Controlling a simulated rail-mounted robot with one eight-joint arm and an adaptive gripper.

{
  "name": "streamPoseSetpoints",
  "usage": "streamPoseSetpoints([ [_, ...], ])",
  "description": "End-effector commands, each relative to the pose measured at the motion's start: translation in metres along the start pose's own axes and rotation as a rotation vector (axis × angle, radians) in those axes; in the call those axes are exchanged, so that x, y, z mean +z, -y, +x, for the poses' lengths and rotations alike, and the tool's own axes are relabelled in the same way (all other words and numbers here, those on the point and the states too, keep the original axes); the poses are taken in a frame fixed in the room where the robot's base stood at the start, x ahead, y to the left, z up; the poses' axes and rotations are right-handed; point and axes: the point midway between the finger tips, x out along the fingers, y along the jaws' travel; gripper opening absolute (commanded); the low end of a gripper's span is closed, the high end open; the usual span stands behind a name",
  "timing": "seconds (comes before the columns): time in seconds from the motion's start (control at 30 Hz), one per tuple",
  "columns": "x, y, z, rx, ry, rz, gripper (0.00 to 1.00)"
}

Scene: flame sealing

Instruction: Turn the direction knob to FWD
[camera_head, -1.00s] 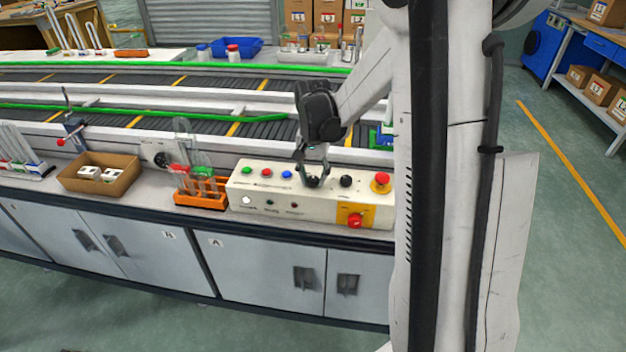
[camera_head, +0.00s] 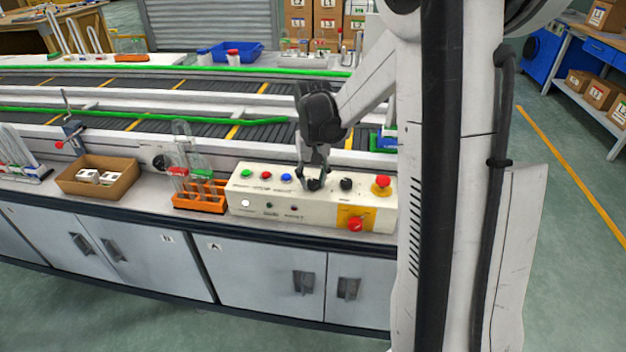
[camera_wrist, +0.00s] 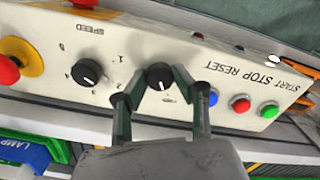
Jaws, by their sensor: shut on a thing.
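The control panel (camera_head: 270,208) is a cream box on the near bench. The direction knob (camera_wrist: 160,75) is black with a small white mark, which points toward my palm in the wrist view. My gripper (camera_wrist: 158,85) is shut on this knob, one finger on each side. In the head view my gripper (camera_head: 313,182) reaches down onto the panel top and mostly hides the knob. The labels beside the knob are too blurred or covered to read, so its set position cannot be told.
A black speed knob (camera_wrist: 87,72) and a red emergency button (camera_head: 381,182) sit beside the held knob. Blue, red and green buttons (camera_wrist: 269,110) are on its other side. An orange tube rack (camera_head: 200,203) stands left of the panel. The conveyor runs behind.

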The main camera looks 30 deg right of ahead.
Motion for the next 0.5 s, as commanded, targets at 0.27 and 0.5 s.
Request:
streamPoseSetpoints([
  [0.27,-0.0002,0.0001,-0.0002,0.0,0.0,0.0,0.31],
  [0.5,-0.0001,0.0,-0.0001,0.0,0.0,0.0,0.45],
])
